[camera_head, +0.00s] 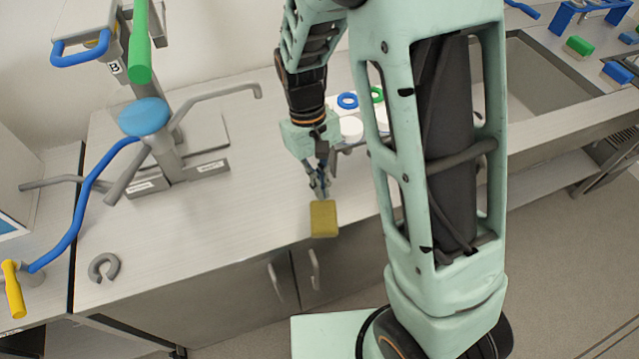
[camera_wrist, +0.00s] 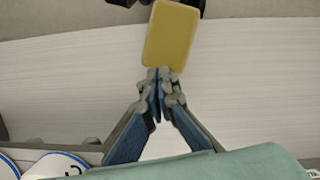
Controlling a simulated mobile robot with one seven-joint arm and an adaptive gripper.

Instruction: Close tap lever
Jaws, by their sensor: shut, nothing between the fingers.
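A metal tap-like fixture stands on the counter at the left in the head view, with a grey spout (camera_head: 222,93) reaching right and a blue round top (camera_head: 143,116). A grey lever (camera_head: 127,178) slants down from it, and a long blue curved handle (camera_head: 78,215) runs down to the left. I cannot tell which of these is the tap lever. My gripper (camera_head: 321,192) is shut and empty, right of the fixture and apart from it. In the wrist view the gripper's fingertips (camera_wrist: 158,88) meet just below a yellow block. The wrist view shows no lever.
The yellow block (camera_head: 324,218), also in the wrist view (camera_wrist: 171,37), is at the counter's front edge. A grey open ring (camera_head: 104,267) lies at the front left. Blue and green rings (camera_head: 347,100) lie behind my gripper. A sink (camera_head: 540,85) is at the right.

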